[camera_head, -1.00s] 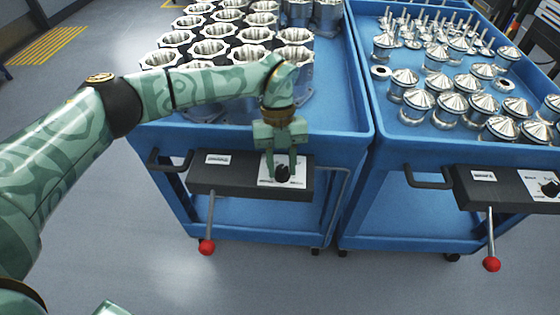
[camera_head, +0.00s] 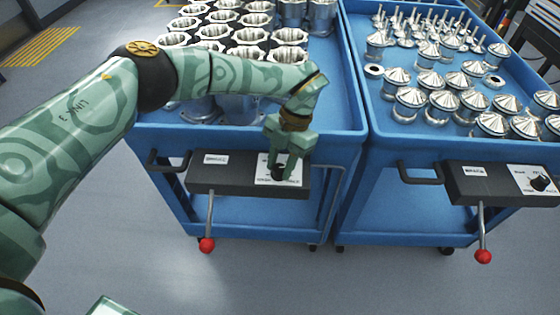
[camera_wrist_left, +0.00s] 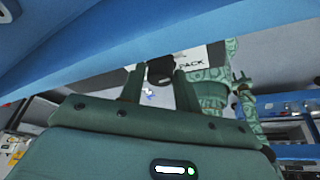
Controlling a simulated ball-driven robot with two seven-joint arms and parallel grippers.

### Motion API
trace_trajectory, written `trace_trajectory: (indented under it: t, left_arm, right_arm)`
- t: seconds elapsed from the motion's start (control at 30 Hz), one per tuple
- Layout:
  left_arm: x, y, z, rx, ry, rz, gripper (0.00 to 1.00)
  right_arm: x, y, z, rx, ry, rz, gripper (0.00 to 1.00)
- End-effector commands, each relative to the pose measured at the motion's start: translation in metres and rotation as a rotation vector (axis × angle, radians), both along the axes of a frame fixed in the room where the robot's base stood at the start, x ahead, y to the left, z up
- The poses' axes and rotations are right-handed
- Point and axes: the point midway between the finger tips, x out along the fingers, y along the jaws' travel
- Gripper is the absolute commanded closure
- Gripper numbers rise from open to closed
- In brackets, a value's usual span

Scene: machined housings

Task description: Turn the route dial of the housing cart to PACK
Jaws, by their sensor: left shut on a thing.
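The housing cart (camera_head: 352,139) is the left blue cart, loaded with silvery machined housings (camera_head: 246,52). On its dark front box (camera_head: 222,177) a white plate (camera_head: 262,181) carries the black route dial (camera_head: 278,173). My left gripper (camera_head: 282,168) comes down from above and is shut on the dial, its fingers either side of the knob. In the left wrist view the dial (camera_wrist_left: 160,70) sits between the fingertips (camera_wrist_left: 159,77), with the word PACK (camera_wrist_left: 190,63) to its right. The fingers hide part of the knob, so its pointer cannot be read. My right gripper cannot be made out.
A second blue cart (camera_head: 376,140) with conical metal parts (camera_head: 444,100) stands close on the right, with its own dial (camera_head: 538,183). A red-knobbed lever (camera_head: 207,244) hangs below the housing cart's box, beside a black handle (camera_head: 166,163). The floor in front is clear.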

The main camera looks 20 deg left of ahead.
Motion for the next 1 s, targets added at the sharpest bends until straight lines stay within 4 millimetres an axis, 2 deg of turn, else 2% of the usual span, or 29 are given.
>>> trace_trajectory:
  t: [0.33, 0.87, 0.9, 0.97, 1.0]
  left_arm:
    - [-0.0012, -0.0004, -0.0015, 0.001, 0.002, -0.132, 0.9]
    - [-0.0015, -0.0008, -0.0022, 0.0, 0.003, -0.154, 0.9]
    - [-0.0016, -0.0008, -0.0022, 0.0, 0.003, -0.154, 0.59]
    - [-0.0015, -0.0008, -0.002, 0.0, 0.003, -0.154, 0.46]
    - [-0.0014, -0.0009, -0.0018, 0.0, 0.002, -0.153, 0.46]
  right_arm:
    - [0.0012, 0.0, 0.0027, 0.0, -0.003, 0.0, 0.64]
    - [0.001, -0.0003, 0.0028, 0.0, -0.002, 0.0, 0.64]
    - [0.001, -0.0003, 0.0028, 0.0, -0.002, 0.001, 0.64]
    - [0.001, -0.0003, 0.0029, 0.0, -0.002, 0.001, 0.64]
    - [0.001, -0.0003, 0.0029, 0.0, -0.002, 0.001, 0.64]
